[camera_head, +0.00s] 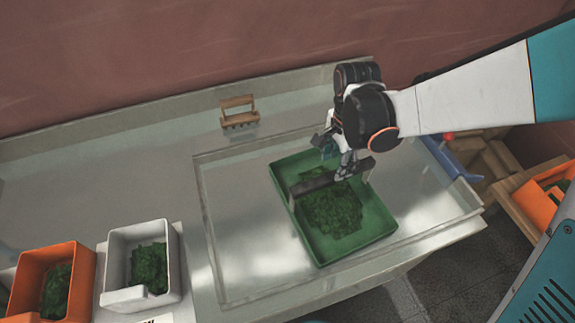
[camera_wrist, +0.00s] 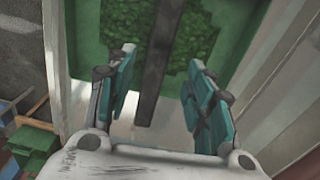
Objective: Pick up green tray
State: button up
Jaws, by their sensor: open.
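The green tray (camera_head: 383,227) sits in a shallow metal basin on the counter and holds dark green leafy matter (camera_head: 332,208). A dark handle bar (camera_head: 312,185) runs across the tray. My gripper (camera_head: 338,160) is above the tray's far part, by one end of the bar. In the wrist view my gripper (camera_wrist: 160,90) is open, with its teal finger pads on either side of the bar (camera_wrist: 153,65). A gap shows between each pad and the bar. The green tray (camera_wrist: 90,40) fills the upper part of that view.
An orange bin (camera_head: 25,270) and a white bin (camera_head: 115,245), both with green matter, stand at the front left. A wooden-handled brush (camera_head: 238,112) lies at the back. A blue object (camera_head: 447,158) and another orange bin (camera_head: 535,205) are at the right. The basin's left side is clear.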

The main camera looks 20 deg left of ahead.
notch_tip(320, 180, down, 7)
jog(key=b, duration=0.3)
jog(key=shift+s+r, duration=0.15)
jog(key=shift+r, duration=0.05)
jog(key=shift+r, duration=0.1)
grip_shut()
